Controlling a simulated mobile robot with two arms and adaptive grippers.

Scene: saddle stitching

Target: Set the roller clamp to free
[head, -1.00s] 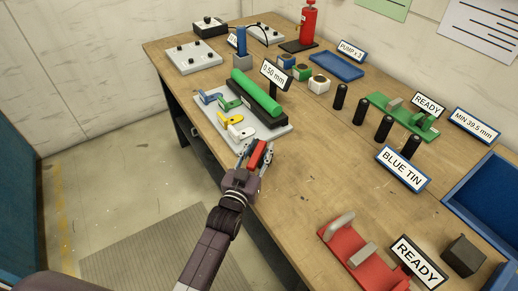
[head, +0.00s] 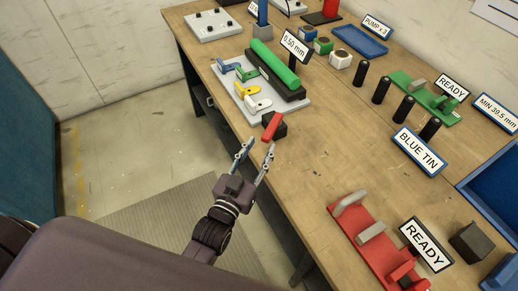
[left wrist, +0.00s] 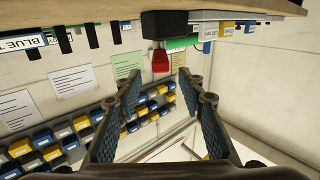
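A black block with a red lever (head: 272,125) sits at the table's front edge, beside the grey plate. I take it to be the roller clamp's control. The lever slants up and to the right. In the left wrist view the red lever (left wrist: 160,60) hangs below the black block (left wrist: 163,24), as that view looks inverted. My left gripper (head: 254,152) is open and empty, just off the table edge, with its fingers pointing at the lever but apart from it. It also shows open in the left wrist view (left wrist: 158,82). My right gripper is not in view.
The grey plate (head: 297,110) carries a green roller (head: 275,64) and blue, green, yellow and white levers. A red fixture (head: 355,240) stands on the nearer table, and several black cylinders (head: 381,90) stand farther right. Bare tabletop lies between them.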

